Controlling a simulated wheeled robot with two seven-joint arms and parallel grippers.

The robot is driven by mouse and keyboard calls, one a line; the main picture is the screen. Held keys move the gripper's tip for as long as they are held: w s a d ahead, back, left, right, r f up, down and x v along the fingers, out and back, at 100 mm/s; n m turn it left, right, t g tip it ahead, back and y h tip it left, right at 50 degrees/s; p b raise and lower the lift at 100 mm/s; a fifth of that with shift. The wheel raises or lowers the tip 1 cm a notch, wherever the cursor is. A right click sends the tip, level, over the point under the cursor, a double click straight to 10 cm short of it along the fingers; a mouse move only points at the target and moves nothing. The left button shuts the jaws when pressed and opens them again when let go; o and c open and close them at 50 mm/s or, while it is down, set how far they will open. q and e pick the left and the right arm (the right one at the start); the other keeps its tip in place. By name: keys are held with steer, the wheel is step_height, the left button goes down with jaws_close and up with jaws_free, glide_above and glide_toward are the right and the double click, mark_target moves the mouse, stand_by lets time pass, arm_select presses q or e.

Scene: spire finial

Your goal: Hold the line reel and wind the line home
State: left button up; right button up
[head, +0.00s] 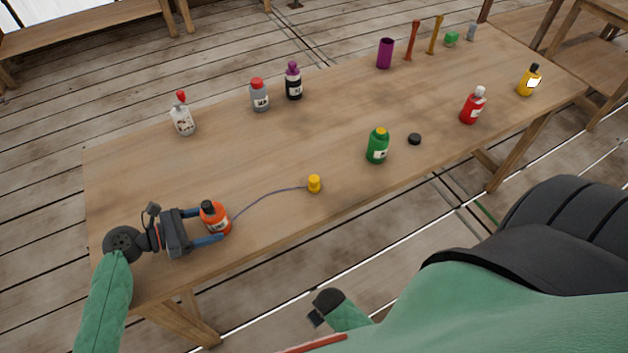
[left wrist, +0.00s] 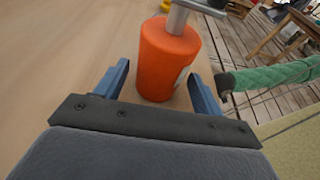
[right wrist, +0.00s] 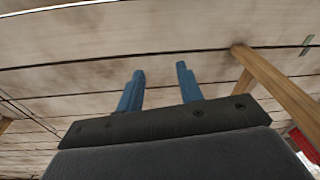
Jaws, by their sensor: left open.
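The line reel (head: 214,218) is an orange cylinder with a pale label and a dark top, standing at the near left of the table. In the left wrist view the reel (left wrist: 165,62) carries a grey metal crank (left wrist: 180,16) on top. A thin bluish line (head: 262,194) runs from it rightward to a small yellow piece (head: 314,184) on the table. My left gripper (head: 208,227) is open with its fingers on either side of the reel, gaps showing beside it. My right gripper (right wrist: 158,88) is open and empty, above the floor off the table's near edge.
A green bottle (head: 377,147) and a black cap (head: 414,139) stand right of the yellow piece. Grey (head: 260,95), white (head: 183,117) and purple-topped (head: 293,82) bottles line the far side. A red bottle (head: 473,106) is farther right. The table middle is clear.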

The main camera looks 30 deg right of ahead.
arm_select(q)
steer(key=shift+p+x, duration=0.3)
steer(key=shift+x, duration=0.5)
arm_select(e)
steer(key=shift+s+d+f, duration=0.15)
steer(key=shift+s+f, duration=0.3)
steer(key=shift+f, duration=0.4)
steer(key=shift+s+d+f, duration=0.1)
steer(key=shift+s+f, duration=0.3)
steer(key=shift+f, duration=0.4)
arm_select(q)
steer(key=shift+c, duration=0.2)
steer(key=c, duration=0.6)
